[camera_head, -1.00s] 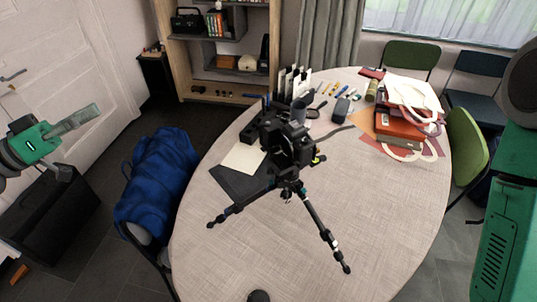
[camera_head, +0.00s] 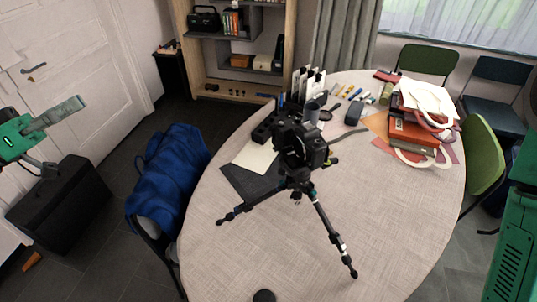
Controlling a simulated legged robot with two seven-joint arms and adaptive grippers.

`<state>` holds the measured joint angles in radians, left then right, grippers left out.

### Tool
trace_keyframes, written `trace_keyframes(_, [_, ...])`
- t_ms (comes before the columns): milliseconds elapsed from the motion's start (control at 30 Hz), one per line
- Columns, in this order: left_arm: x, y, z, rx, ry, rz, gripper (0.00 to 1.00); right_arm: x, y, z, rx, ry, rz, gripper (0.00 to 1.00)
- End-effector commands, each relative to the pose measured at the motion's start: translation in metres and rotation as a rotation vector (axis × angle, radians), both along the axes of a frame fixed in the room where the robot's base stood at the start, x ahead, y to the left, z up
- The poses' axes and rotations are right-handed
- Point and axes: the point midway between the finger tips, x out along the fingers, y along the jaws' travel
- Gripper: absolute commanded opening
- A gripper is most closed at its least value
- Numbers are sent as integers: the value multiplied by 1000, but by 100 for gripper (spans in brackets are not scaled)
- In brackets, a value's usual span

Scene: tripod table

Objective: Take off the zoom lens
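A black camera (camera_head: 313,152) sits on top of a black tripod (camera_head: 325,222), which stands with its legs spread on the round table (camera_head: 395,210). The dark cylindrical part at the camera's front left (camera_head: 290,137) looks like the zoom lens, but black on black hides where it joins the body.
A blue bag or jacket (camera_head: 172,175) lies on a chair left of the table. Red boxes with a white item (camera_head: 412,130) lie at the back right. A dark folder and paper (camera_head: 252,178) lie left of the tripod. The front right tabletop is clear.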

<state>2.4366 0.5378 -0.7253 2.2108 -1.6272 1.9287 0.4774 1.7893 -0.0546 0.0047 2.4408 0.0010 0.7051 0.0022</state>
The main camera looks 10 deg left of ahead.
Motion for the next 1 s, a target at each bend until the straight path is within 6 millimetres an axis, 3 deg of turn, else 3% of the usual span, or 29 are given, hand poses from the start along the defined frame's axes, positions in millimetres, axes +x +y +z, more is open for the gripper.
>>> trace_keyframes(1000, [-42, 18, 29, -14, -35, 1, 11, 0, 0, 0, 0, 0, 0, 0])
